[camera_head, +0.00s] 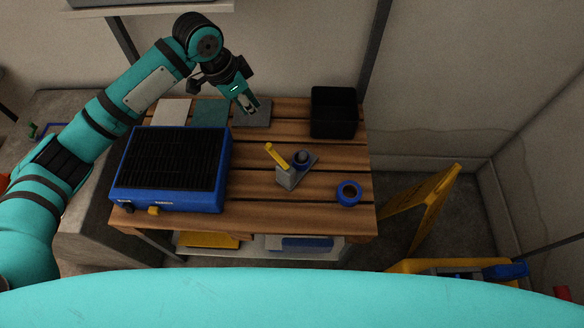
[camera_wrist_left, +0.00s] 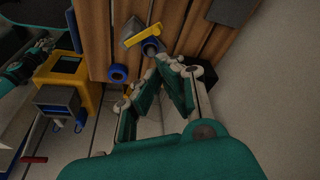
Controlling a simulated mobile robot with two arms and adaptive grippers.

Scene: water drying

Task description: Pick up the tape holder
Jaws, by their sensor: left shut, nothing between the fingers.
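The tape holder (camera_head: 286,178) is a small grey stand with an upright yellow part and a blue roll at its right side. It stands on the slatted wooden table (camera_head: 270,215). In the left wrist view, the tape holder (camera_wrist_left: 131,27) shows near the top, just beyond my fingertips. My left gripper (camera_head: 251,109) is shut and empty, up and to the left of the holder in the head view and apart from it. It also shows in the left wrist view (camera_wrist_left: 172,64). My right gripper is not in view.
A loose blue roll (camera_head: 349,193) lies right of the holder. A black bin (camera_head: 333,112) stands at the back right. A blue box with a black grille (camera_head: 172,165) fills the table's left. Flat pads (camera_head: 210,112) lie along the back. A yellow folding sign (camera_head: 425,207) stands right.

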